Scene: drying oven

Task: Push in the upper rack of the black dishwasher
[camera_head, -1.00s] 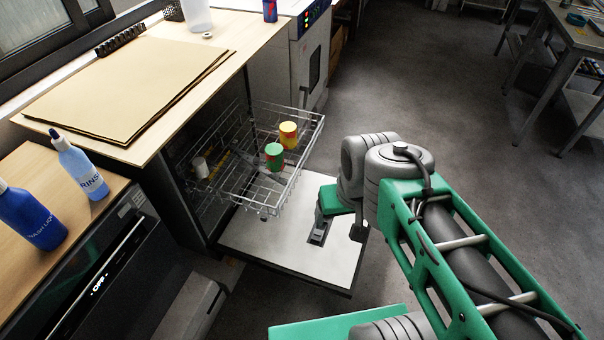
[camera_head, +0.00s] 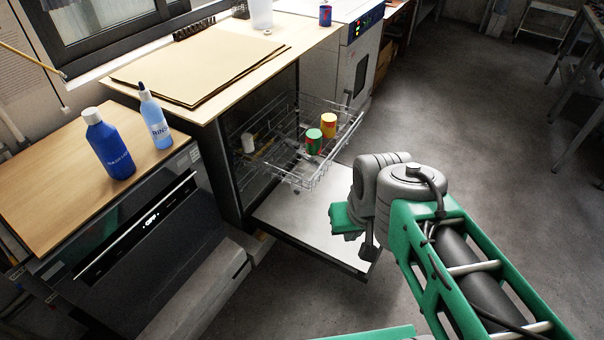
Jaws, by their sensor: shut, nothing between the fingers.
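The open black dishwasher (camera_head: 229,170) stands under the wooden worktop with its door (camera_head: 290,217) folded down flat. Its upper rack (camera_head: 318,172), a grey wire basket, is pulled out over the door. A green cup (camera_head: 313,142) and a yellow-and-red cup (camera_head: 329,125) stand in the rack. A white cup (camera_head: 248,143) shows further in. My gripper (camera_head: 345,226) is shut and empty, over the right part of the door, in front of and to the right of the rack's near corner, apparently apart from it. My wrist partly hides the fingers.
A second black machine (camera_head: 140,235) with an OFF display stands at the left. Blue bottles (camera_head: 109,145) (camera_head: 153,118) stand on its top. Flat boards (camera_head: 195,65) lie on the worktop. A white oven (camera_head: 362,60) stands behind the rack.

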